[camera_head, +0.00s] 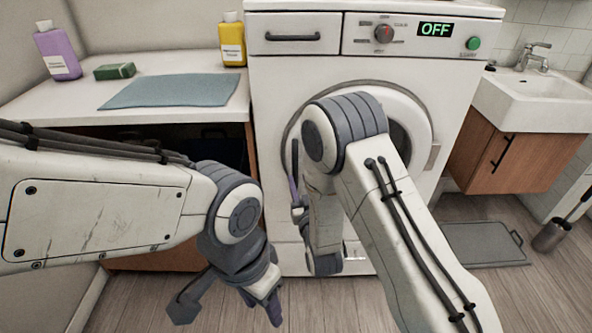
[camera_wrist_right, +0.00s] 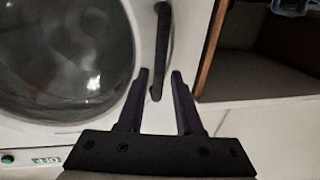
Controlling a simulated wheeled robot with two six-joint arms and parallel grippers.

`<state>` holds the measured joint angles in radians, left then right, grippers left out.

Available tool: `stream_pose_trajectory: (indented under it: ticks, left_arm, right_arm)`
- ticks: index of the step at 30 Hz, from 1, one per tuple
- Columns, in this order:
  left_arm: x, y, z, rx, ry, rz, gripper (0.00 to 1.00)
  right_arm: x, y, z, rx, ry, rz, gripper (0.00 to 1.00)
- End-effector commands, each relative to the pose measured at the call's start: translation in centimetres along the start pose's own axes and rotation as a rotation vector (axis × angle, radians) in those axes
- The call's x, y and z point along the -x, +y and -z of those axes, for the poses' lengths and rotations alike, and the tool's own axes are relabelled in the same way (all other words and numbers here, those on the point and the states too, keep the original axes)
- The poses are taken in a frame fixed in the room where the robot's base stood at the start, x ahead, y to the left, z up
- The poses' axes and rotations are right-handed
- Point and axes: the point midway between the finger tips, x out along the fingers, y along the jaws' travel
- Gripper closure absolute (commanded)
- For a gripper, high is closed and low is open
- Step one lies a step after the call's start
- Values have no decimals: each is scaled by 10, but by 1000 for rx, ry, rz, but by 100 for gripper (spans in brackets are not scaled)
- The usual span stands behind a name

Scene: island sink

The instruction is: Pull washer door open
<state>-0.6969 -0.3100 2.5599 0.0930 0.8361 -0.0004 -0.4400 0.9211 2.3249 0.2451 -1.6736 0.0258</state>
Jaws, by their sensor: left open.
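The washer (camera_head: 350,80) has a round front door (camera_head: 411,103), which appears shut; my right arm covers much of it. Its dark upright handle (camera_head: 295,158) is on the door's left side. In the right wrist view the door (camera_wrist_right: 60,60) is at the left and the handle (camera_wrist_right: 162,45) at top centre. My right gripper (camera_wrist_right: 161,74) is open, its fingertips appearing on either side of one end of the handle; contact cannot be told. In the head view it is mostly hidden behind my arm. My left gripper (camera_head: 229,308) is open and empty, low in front of the left cabinet.
A counter (camera_head: 205,115) left of the washer holds a purple bottle (camera_head: 57,52), a green sponge (camera_head: 115,71), a blue cloth (camera_head: 170,90) and a yellow bottle (camera_head: 232,42). A sink cabinet (camera_head: 510,160) stands right.

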Motion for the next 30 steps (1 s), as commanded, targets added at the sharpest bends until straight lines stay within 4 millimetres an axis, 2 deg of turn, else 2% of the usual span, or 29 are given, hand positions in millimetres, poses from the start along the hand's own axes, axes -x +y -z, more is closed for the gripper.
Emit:
stream_pose_trajectory:
  ticks: [3,9,13,21,24,30]
  left_arm:
    - [0,0,0,0,0,0,50]
    - [0,0,0,0,0,0,50]
    - [0,0,0,0,0,0,50]
    - [0,0,0,0,0,0,50]
    - [0,0,0,0,0,0,50]
    - [0,0,0,0,0,0,50]
  right_arm:
    - [-23,1,0,-1,3,-2,65]
    - [-48,0,0,1,0,-1,65]
    - [-55,0,0,1,-1,-1,65]
    - [-56,0,-1,1,-2,0,65]
    - [-56,0,0,1,-2,0,100]
    - [-56,0,0,1,-2,0,100]
